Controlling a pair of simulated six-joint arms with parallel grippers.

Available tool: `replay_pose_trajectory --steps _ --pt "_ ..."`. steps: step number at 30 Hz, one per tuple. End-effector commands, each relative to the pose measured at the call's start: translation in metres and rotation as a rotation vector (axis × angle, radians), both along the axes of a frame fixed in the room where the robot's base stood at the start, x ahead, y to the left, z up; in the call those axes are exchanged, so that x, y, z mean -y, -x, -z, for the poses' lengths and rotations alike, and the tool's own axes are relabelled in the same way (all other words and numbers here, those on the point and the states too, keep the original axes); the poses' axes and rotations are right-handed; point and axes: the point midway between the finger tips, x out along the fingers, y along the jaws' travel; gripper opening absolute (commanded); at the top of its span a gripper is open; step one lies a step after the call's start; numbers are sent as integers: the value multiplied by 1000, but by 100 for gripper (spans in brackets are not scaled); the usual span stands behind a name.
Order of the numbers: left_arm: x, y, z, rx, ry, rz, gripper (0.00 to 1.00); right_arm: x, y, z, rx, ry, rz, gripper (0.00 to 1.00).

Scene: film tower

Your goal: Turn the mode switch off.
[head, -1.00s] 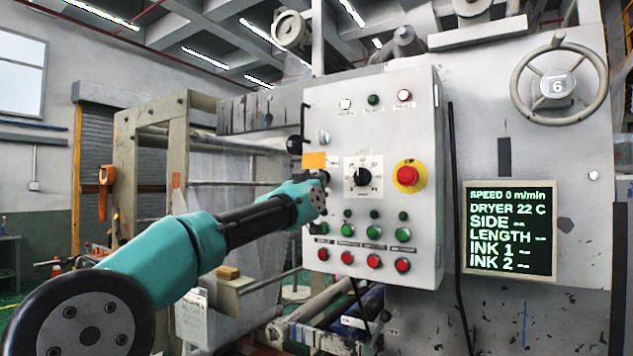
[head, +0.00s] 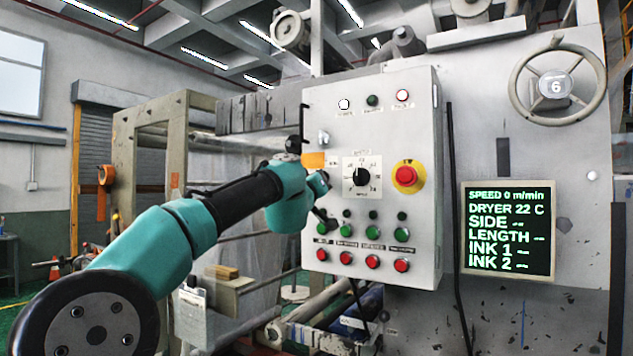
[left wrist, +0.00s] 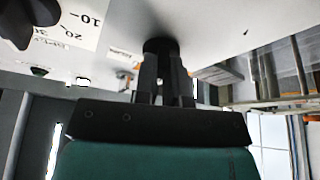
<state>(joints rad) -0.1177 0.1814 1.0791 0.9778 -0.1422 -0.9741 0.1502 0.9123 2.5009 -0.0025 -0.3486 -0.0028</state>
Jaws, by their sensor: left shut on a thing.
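The mode switch, a dark round knob (left wrist: 160,44), sticks out of the panel face in the left wrist view. My left gripper (left wrist: 161,66) is shut on it, with both dark fingers around its stem. In the head view my left gripper (head: 325,217) is at the left edge of the grey control panel (head: 425,250), mostly behind my teal wrist. The switch is hidden there, and I cannot read its position. My right gripper is in neither current view.
A black dial (head: 361,177) sits right of my wrist, with a red emergency stop (head: 405,176) beyond it. Green buttons (head: 346,231) and red buttons (head: 347,257) lie below. An orange tag (head: 314,160) is just above my wrist. The display (head: 509,232) reads speed 0.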

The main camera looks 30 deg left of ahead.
Motion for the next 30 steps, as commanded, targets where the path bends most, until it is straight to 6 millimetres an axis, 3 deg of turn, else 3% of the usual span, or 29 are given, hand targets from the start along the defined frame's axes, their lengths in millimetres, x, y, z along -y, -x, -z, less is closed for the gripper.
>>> replay_pose_trajectory --steps 30 --pt "1 1 -5 4 384 0 0 0 0 0 0 0 0 65"
